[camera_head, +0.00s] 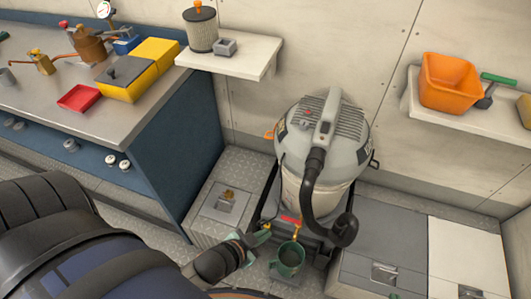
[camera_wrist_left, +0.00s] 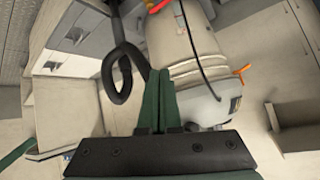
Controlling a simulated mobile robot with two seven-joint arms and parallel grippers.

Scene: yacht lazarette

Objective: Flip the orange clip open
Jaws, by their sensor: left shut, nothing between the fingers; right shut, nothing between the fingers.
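The orange clip (camera_head: 269,135) sticks out at the left side of the grey vacuum (camera_head: 322,130), near the rim between its head and its pale drum. In the left wrist view, which shows the vacuum roughly upside down, the orange clip (camera_wrist_left: 241,70) stands out at the right of the drum. My left gripper (camera_head: 264,236) is low in front of the vacuum, well below the clip and apart from it. Its green fingers (camera_wrist_left: 160,90) are shut and empty. I cannot make out my right gripper.
A black hose (camera_head: 312,195) hangs down the vacuum's front. A green cup (camera_head: 288,260) is close beside my left gripper. A grey box (camera_head: 208,225) stands left of the vacuum. A shelf (camera_head: 255,58) juts out above left, and a blue-sided bench (camera_head: 165,140) is further left.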

